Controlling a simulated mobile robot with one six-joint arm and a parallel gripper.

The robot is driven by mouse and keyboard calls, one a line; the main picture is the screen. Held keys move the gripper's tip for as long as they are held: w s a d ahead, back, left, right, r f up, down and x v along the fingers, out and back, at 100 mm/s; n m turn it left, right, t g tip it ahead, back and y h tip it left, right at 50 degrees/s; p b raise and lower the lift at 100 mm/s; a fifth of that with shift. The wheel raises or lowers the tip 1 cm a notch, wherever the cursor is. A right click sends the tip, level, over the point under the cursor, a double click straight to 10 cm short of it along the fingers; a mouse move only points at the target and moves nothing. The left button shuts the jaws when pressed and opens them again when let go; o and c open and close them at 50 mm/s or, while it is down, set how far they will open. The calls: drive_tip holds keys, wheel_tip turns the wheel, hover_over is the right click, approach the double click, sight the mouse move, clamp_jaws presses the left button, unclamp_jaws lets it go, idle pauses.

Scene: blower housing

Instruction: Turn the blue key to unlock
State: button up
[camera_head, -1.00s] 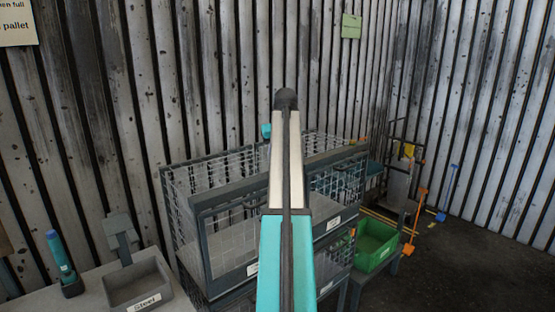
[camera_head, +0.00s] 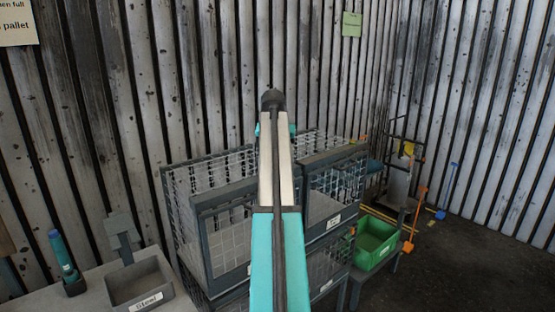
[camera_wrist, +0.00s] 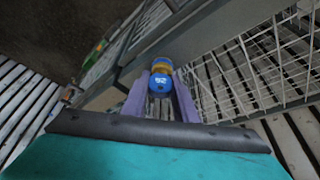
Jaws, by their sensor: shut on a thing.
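In the wrist view, a small blue key head (camera_wrist: 161,84) with a white mark sits between the two purple-grey fingers of my gripper (camera_wrist: 161,92). The fingers are shut on it. A gold-yellow part (camera_wrist: 161,69) shows right behind the blue head, in front of a grey metal frame bar (camera_wrist: 185,38). The key's shaft and how far it is turned cannot be made out. In the head view, my arm hides the key and my fingers.
A grey wire-mesh cage (camera_head: 205,190) stands around my arm, with a green bin (camera_head: 376,240) at its right. A bench with a grey tray (camera_head: 140,287) is at the left. Open floor (camera_head: 460,265) lies at the right.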

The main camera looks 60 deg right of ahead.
drive_tip(key=m+g, duration=0.1)
drive_tip(key=m, duration=0.2)
drive_tip(key=shift+w+m+h+p, duration=0.1)
drive_tip(key=shift+m+h+p, duration=0.2)
drive_tip(key=shift+p, duration=0.1)
drive_tip(key=shift+m+g, duration=0.4)
drive_tip(key=shift+m, duration=0.2)
drive_tip(key=shift+m+g, duration=0.6)
drive_tip(key=shift+m, duration=0.9)
drive_tip(key=o, duration=1.1)
drive_tip(key=shift+a, duration=0.1)
